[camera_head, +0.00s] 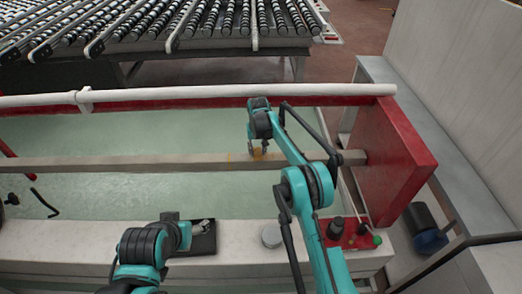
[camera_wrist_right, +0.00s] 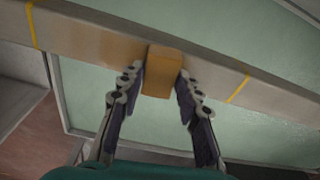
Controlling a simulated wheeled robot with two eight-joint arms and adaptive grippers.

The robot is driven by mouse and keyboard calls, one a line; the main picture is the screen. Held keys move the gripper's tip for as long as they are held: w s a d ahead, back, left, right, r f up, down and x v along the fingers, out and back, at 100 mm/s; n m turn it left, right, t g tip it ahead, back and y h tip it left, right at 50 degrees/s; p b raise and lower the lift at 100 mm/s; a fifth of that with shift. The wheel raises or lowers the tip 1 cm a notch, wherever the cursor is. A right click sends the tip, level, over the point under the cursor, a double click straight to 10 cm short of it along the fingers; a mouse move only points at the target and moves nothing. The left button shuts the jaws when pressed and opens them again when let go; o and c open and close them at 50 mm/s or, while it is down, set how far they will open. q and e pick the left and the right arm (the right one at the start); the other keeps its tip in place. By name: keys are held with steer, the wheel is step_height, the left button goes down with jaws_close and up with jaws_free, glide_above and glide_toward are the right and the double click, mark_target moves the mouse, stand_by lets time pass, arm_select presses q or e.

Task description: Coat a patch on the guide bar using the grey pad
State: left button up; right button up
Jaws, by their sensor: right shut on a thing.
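The guide bar (camera_head: 120,163) is a long pale beam across the machine bed. In the right wrist view the bar (camera_wrist_right: 285,107) carries two thin yellow lines, one on each side of my gripper. The stretch between them (camera_wrist_right: 90,43) looks tan-orange, strongest left of the pad. My right gripper (camera_head: 257,155) is over the bar, its fingers shut on a block-shaped pad (camera_wrist_right: 162,72). The pad looks orange-brown, not grey, and overlaps the bar; its contact face is hidden. My left gripper (camera_head: 201,228) is low over a dark tray; its fingers are too small to judge.
The dark tray (camera_head: 205,245) lies on the pale front ledge (camera_head: 60,240). A round grey lid-like thing (camera_head: 271,235) and a red control box (camera_head: 350,235) stand to its right. A white pipe (camera_head: 200,94) runs behind the bar. A red end plate (camera_head: 395,160) closes the right side.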

steer(key=shift+a+p, duration=0.35)
steer(key=shift+a, duration=3.05)
steer(key=shift+a+p, duration=0.4)
steer(key=shift+a, duration=1.35)
steer(key=shift+d+f+b, duration=0.1)
steer(key=shift+d+b, duration=0.35)
steer(key=shift+d, duration=0.8)
steer(key=shift+d+b, duration=0.45)
steer(key=shift+d, duration=3)
steer(key=shift+d+b, duration=0.45)
steer(key=shift+d, duration=7.2)
step_height(320, 180, up, 6)
steer(key=p, duration=0.3)
